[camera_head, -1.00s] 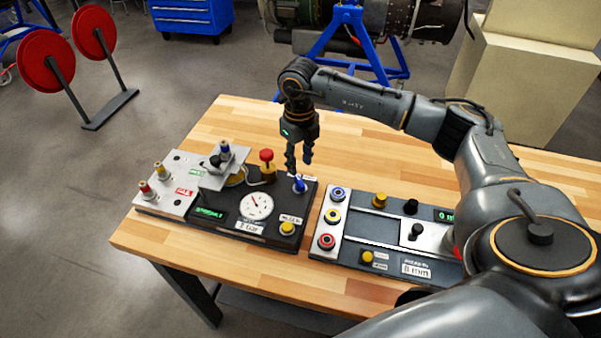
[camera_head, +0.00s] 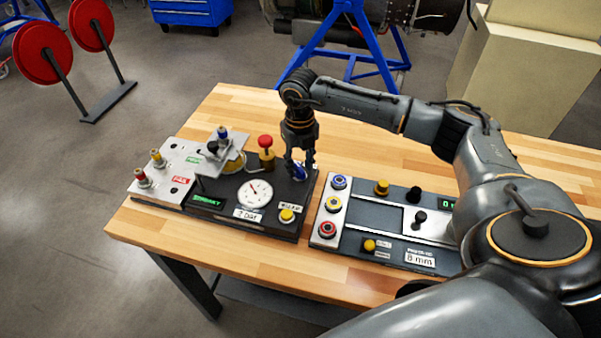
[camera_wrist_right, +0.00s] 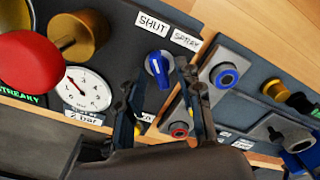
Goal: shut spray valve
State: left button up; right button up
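The spray valve is a blue knob (camera_wrist_right: 158,66) with a white pointer line, on the dark panel. White labels SHUT (camera_wrist_right: 152,25) and SPRAY (camera_wrist_right: 187,40) sit above it in the right wrist view; the pointer line leans toward the SHUT side. In the head view the knob (camera_head: 299,174) is partly hidden by my right gripper (camera_head: 299,168), which points down at it. In the right wrist view the right gripper (camera_wrist_right: 157,82) has its fingers apart, one to each side of the knob; I see gaps and cannot tell contact. My left gripper is not in view.
A red knob (camera_head: 265,142) on a brass stem stands left of the valve, near a round gauge (camera_head: 254,194) and a yellow button (camera_head: 286,215). A second panel with colored buttons (camera_head: 333,204) lies to the right. Bare wooden table (camera_head: 235,115) is behind the panels.

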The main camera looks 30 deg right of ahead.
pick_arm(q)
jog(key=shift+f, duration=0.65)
pick_arm(e)
jog(key=shift+f, duration=0.75)
pick_arm(q)
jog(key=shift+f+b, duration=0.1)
jog(key=shift+b, duration=0.25)
pick_arm(e)
grip_shut()
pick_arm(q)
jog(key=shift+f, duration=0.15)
pick_arm(e)
jog(key=shift+o, duration=1.2)
grip_release()
jog(key=shift+r, duration=0.1)
